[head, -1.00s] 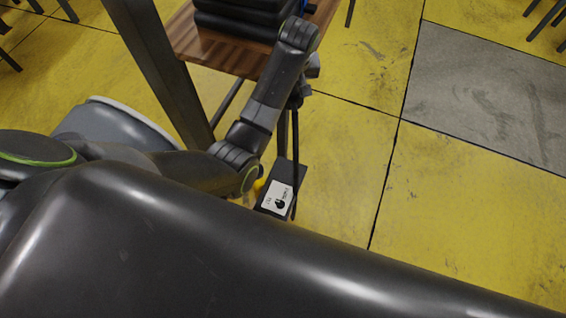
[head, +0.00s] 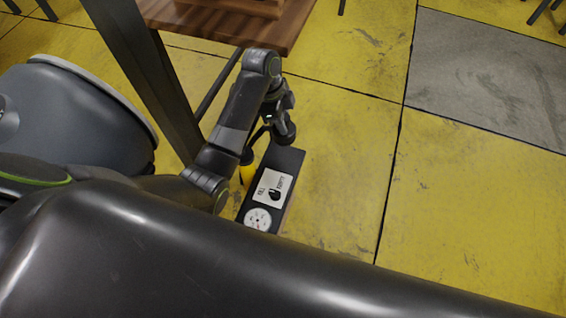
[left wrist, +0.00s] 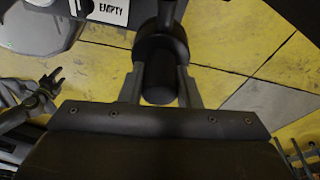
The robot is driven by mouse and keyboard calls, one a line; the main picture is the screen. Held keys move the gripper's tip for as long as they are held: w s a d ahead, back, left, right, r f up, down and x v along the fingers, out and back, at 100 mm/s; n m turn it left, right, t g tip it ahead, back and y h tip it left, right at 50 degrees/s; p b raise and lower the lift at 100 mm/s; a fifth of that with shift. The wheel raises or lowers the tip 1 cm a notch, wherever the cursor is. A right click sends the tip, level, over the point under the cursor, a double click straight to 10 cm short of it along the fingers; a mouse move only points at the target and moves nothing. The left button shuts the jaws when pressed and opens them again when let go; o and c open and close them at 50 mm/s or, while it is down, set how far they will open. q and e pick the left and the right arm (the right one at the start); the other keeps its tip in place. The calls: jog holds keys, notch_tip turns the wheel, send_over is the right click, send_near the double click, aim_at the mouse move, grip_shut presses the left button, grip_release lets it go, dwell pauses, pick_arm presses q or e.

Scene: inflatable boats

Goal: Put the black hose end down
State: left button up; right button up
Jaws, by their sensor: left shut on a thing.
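My left gripper (head: 276,110) is shut on the black hose end (head: 285,133). In the head view it is over the far end of a dark box, and I cannot tell whether they touch. In the left wrist view, the fingers (left wrist: 160,92) grip both sides of the black hose end (left wrist: 160,72). The dark box (head: 287,162) carries a white "FULL / EMPTY" label and a round white gauge. Part of its label (left wrist: 110,10) also shows in the left wrist view.
A wooden table (head: 225,22) stands beyond the gripper, with a dark post (head: 150,75) to its left. A yellow part (head: 247,173) sits left of the box. A grey rounded drum-like thing (head: 75,125) is at left. Yellow floor (head: 340,165) is clear at right.

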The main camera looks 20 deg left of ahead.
pick_arm(q)
jog(key=shift+s+f+m+b, duration=0.2)
jog(key=shift+f+m+b, duration=0.15)
jog(key=shift+f+m, duration=0.35)
jog(key=shift+f, duration=0.4)
notch_tip(320, 180, down, 9)
jog(key=shift+s+b, duration=0.1)
jog(key=shift+b, duration=1.15)
jog(key=shift+f, duration=0.15)
jog(key=o, duration=1)
pick_arm(e)
jog(key=shift+m+y, duration=0.3)
jog(key=w+r, duration=0.1)
jog(key=w+a+r, duration=0.1)
jog(key=w, duration=0.1)
jog(key=w+r, duration=0.1)
jog(key=shift+w+a, duration=0.2)
jog(key=shift+a, duration=0.1)
